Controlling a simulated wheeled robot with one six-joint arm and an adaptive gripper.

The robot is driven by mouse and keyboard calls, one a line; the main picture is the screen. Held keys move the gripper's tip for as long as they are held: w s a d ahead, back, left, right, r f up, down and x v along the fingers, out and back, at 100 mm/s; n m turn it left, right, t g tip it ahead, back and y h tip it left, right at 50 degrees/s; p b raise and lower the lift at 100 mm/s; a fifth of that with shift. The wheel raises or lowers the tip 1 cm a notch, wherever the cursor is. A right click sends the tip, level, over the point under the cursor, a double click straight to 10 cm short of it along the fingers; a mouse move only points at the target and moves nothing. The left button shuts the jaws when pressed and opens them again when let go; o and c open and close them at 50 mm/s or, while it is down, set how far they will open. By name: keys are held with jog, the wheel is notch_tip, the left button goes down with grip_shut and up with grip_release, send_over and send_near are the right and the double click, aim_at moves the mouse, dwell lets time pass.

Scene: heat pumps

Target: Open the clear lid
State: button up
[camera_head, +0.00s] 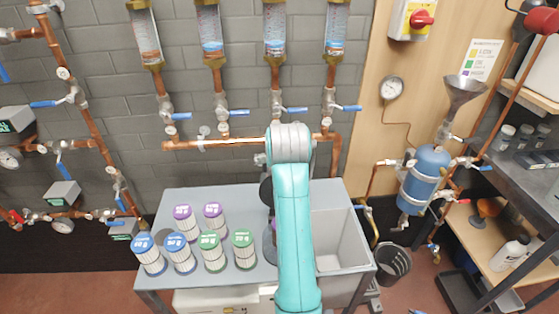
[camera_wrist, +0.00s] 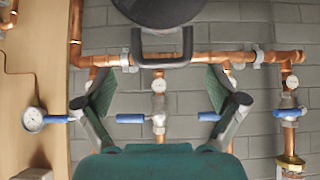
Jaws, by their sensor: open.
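My gripper (camera_wrist: 160,84) is open and empty in the wrist view, with its two green-padded fingers spread apart. A dark round piece with a U-shaped handle (camera_wrist: 162,63) shows at the top of the wrist view, just beyond the fingertips and apart from them. A dark round edge (camera_head: 266,190) shows beside my teal arm in the head view, on or above the grey table; most of it is hidden. I cannot make out a clear lid for certain, nor tell whether the dark piece is part of one. The arm hides the gripper in the head view.
The grey table (camera_head: 180,203) carries several filters with purple, blue and green tops (camera_head: 243,250) on the left. A grey basin (camera_head: 335,235) is on the right. Copper pipe (camera_head: 235,143) with blue-handled valves runs along the wall behind. A blue tank (camera_head: 428,172) stands further right.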

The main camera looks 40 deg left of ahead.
jog(key=v, duration=0.9)
jog(key=shift+d+r, duration=0.2)
jog(key=shift+r, duration=0.1)
